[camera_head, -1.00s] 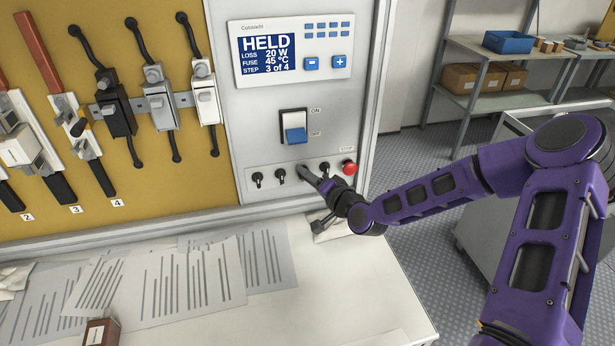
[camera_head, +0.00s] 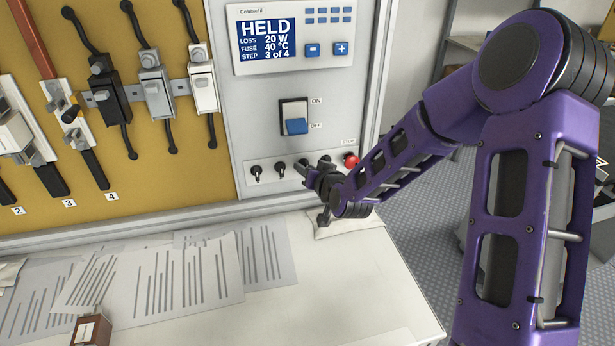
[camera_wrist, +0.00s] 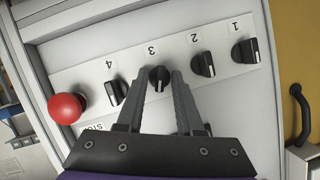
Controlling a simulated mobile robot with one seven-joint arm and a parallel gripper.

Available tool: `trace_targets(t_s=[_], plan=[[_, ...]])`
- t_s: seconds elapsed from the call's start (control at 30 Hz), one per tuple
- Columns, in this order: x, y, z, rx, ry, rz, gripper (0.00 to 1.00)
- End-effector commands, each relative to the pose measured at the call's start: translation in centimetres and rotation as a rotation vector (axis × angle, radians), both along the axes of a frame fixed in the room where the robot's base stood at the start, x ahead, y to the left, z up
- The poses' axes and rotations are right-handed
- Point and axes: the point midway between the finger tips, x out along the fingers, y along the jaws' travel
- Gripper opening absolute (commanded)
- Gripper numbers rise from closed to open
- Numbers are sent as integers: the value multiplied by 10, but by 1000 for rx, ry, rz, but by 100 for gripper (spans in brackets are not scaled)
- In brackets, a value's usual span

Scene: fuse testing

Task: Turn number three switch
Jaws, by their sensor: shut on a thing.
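The number three switch (camera_wrist: 159,75) is a small black rotary knob with a white pointer line, in a row of knobs on a white strip. Its label 3 shows upside down in the wrist view. My gripper (camera_wrist: 161,86) has its two fingers on either side of this knob and is shut on it. In the head view my gripper (camera_head: 309,171) reaches the knob row from the right and largely hides the third knob.
Knobs 1 (camera_wrist: 245,51), 2 (camera_wrist: 203,65) and 4 (camera_wrist: 117,92) flank it, with a red stop button (camera_wrist: 67,108) beyond. Above are a rocker switch (camera_head: 295,118) and a display (camera_head: 268,41) reading HELD, step 3 of 4. Papers (camera_head: 160,285) lie on the bench.

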Motion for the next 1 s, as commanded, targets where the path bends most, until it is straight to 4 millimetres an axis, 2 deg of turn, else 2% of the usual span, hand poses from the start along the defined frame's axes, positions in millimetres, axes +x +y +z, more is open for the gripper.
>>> trace_targets(t_s=[0.4, 0.63, 1.0], plan=[[-1, 3, -3, -283, -84, 3, 0], [-1, 3, -1, -356, -102, 2, 0], [-1, 2, -1, -380, -106, 1, 0]])
